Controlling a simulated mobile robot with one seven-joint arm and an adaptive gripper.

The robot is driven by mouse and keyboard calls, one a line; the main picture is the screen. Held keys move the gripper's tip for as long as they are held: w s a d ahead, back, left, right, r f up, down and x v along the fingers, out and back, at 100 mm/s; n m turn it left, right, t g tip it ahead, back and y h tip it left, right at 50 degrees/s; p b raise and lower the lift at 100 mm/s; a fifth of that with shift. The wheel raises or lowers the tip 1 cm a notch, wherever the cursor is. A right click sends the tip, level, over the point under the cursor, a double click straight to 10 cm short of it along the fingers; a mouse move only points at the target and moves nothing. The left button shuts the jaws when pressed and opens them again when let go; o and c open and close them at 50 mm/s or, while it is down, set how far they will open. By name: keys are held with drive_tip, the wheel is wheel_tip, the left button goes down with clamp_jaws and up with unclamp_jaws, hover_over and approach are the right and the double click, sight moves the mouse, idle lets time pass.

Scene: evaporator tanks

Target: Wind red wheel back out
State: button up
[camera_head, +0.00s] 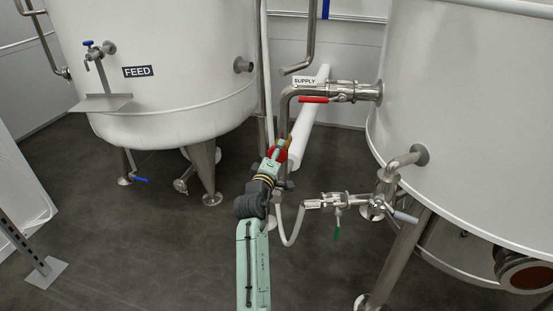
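The red wheel (282,155) shows as a small patch of red in the head view, on the upright pipe at the middle. My arm reaches up to it from the bottom edge. My gripper (277,153) is at the wheel and covers much of it. Its fingers overlap the wheel in the picture. They are too small and too hidden to tell whether they are open or shut, or whether they touch the rim.
The FEED tank (160,100) stands at left, another white tank (460,110) at right. The SUPPLY pipe with a red lever (313,100) runs above right of my gripper. A green-handled valve (337,225) and hose (291,238) are close at right. Dark floor (150,240) is open at left.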

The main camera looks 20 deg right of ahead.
drive_tip(key=m+b, duration=0.2)
drive_tip(key=m, duration=0.1)
drive_tip(key=shift+m, duration=0.4)
drive_tip(key=m+b, duration=0.2)
drive_tip(key=m, duration=0.1)
drive_tip(key=shift+m, duration=0.3)
drive_tip(key=m+b, duration=0.2)
drive_tip(key=m, duration=0.1)
drive_tip(key=shift+m, duration=0.3)
drive_tip(key=m+b, duration=0.2)
drive_tip(key=m, duration=0.2)
drive_tip(key=shift+s+d+m+b, duration=0.1)
drive_tip(key=shift+m+b, duration=0.2)
drive_tip(key=shift+b, duration=0.05)
drive_tip(key=m+b, duration=0.2)
drive_tip(key=m, duration=0.1)
drive_tip(key=shift+m, duration=0.3)
drive_tip(key=m+b, duration=0.1)
drive_tip(key=m, duration=0.2)
drive_tip(key=shift+m+b, duration=0.3)
drive_tip(key=shift+b, duration=0.1)
drive_tip(key=m+b, duration=0.2)
drive_tip(key=m, duration=0.4)
drive_tip(key=shift+s+d+b, duration=0.1)
drive_tip(key=shift+d+b, duration=0.05)
drive_tip(key=shift+b, duration=0.2)
drive_tip(key=shift+m, duration=0.4)
